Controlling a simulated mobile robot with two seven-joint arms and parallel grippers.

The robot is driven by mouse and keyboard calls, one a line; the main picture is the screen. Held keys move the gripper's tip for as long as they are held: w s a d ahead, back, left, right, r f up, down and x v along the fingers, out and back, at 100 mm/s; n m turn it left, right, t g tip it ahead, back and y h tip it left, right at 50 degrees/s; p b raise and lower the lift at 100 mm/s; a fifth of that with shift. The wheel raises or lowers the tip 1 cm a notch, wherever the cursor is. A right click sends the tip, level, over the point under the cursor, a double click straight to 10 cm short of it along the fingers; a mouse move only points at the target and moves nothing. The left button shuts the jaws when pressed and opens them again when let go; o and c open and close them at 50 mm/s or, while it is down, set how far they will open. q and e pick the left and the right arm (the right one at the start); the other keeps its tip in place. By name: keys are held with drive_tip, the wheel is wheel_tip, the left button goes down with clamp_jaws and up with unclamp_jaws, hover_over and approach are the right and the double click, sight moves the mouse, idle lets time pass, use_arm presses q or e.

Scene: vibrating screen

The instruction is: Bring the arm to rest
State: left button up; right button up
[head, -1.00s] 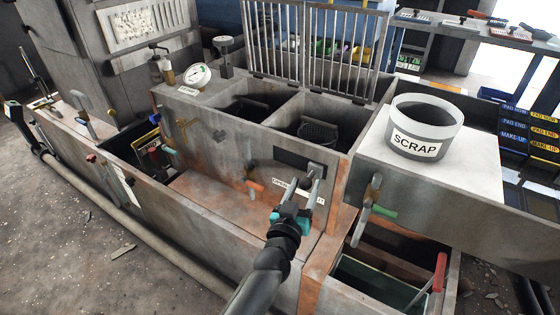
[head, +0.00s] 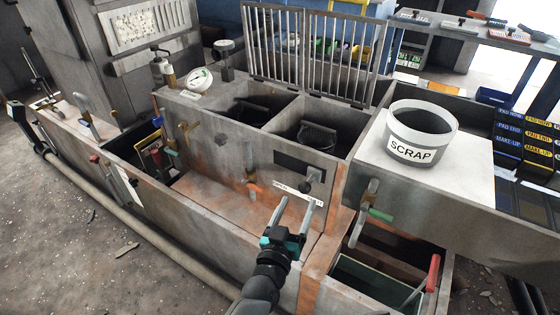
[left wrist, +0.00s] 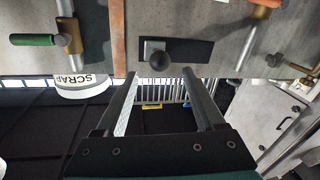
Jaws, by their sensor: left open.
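My left gripper (head: 294,217) is open and empty in the head view, in front of the grey machine's front panel. Its two fingers point up toward a black knob (head: 314,174) on a dark plate and stand apart from it. In the left wrist view the fingers (left wrist: 160,75) are spread wide with nothing between them. The knob (left wrist: 161,59) shows just beyond the fingertips there, with a clear gap. My right gripper is not in view.
A SCRAP bucket (head: 421,130) stands on the white-topped ledge at right. A green-handled valve (head: 378,214) and an orange-handled valve (head: 254,186) stick out near my gripper. A raised grate (head: 312,50) stands behind the open bins.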

use_arm(q)
drive_tip(key=shift+s+a, duration=0.1)
drive_tip(key=shift+s, duration=0.15)
